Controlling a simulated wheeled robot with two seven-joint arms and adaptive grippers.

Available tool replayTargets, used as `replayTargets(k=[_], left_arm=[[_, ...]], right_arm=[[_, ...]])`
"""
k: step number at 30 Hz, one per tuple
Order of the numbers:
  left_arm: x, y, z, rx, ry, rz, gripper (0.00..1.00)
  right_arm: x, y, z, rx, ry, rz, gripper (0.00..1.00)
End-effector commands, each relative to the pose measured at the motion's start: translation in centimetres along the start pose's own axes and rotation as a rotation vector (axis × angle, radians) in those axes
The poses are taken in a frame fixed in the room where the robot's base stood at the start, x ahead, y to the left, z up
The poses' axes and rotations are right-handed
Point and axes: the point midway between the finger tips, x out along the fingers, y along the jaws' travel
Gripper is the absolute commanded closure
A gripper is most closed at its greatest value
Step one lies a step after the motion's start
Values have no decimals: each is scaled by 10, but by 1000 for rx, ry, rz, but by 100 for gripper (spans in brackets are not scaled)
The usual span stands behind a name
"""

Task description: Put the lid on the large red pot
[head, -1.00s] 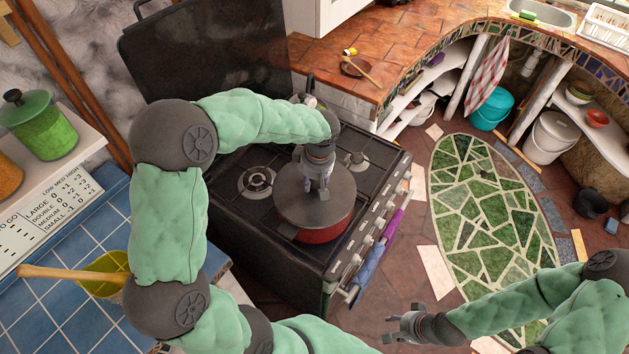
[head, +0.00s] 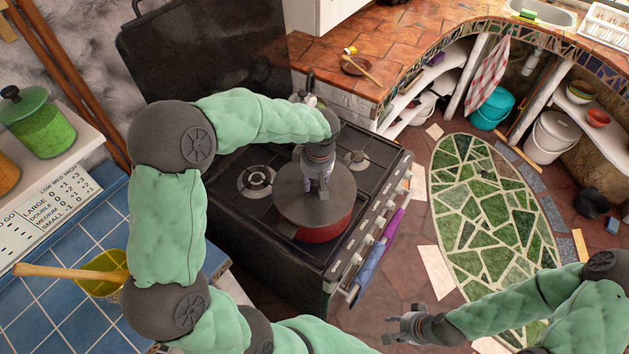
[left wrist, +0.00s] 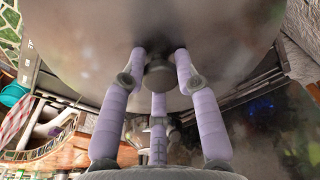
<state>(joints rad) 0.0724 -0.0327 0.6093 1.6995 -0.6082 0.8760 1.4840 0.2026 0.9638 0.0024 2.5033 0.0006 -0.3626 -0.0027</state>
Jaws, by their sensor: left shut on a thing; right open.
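The large red pot (head: 322,233) stands on the front part of the black stove. Its grey lid (head: 300,208) lies over the pot's top, covering the opening in the head view; I cannot tell whether it is fully seated. My left gripper (head: 318,190) points down over the middle of the lid and is shut on the lid's knob. In the left wrist view the fingers close about the round dark knob (left wrist: 160,75), and the lid's underside or top fills the upper picture. My right gripper (head: 405,328) is open and empty, low in front of the stove, away from the pot.
The stove (head: 270,262) has free burners (head: 257,180) left of and behind the pot. Colored towels (head: 375,255) hang on its front rail. A blue tiled counter (head: 50,300) with a yellow bowl (head: 95,283) is at the left. A tiled counter (head: 420,40) curves behind.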

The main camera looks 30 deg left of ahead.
Motion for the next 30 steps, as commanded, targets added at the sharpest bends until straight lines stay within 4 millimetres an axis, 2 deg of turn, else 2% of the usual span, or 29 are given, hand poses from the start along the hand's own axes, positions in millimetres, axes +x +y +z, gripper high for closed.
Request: replayTargets(k=[9, 10, 12, 13, 20, 23, 30], left_arm=[[1, 0, 0, 1, 0, 0, 100], [1, 0, 0, 1, 0, 0, 66], [1, 0, 0, 1, 0, -1, 46], [1, 0, 0, 1, 0, -1, 41], [1, 0, 0, 1, 0, -1, 41], [1, 0, 1, 1, -1, -2, 19], [1, 0, 0, 1, -1, -1, 18]], right_arm=[[0, 0, 0, 0, 0, 0, 57], [0, 0, 0, 0, 0, 0, 57], [0, 0, 0, 0, 0, 0, 57], [0, 0, 0, 0, 0, 0, 57], [0, 0, 0, 0, 0, 0, 57], [0, 0, 0, 0, 0, 0, 57], [0, 0, 0, 0, 0, 0, 57]])
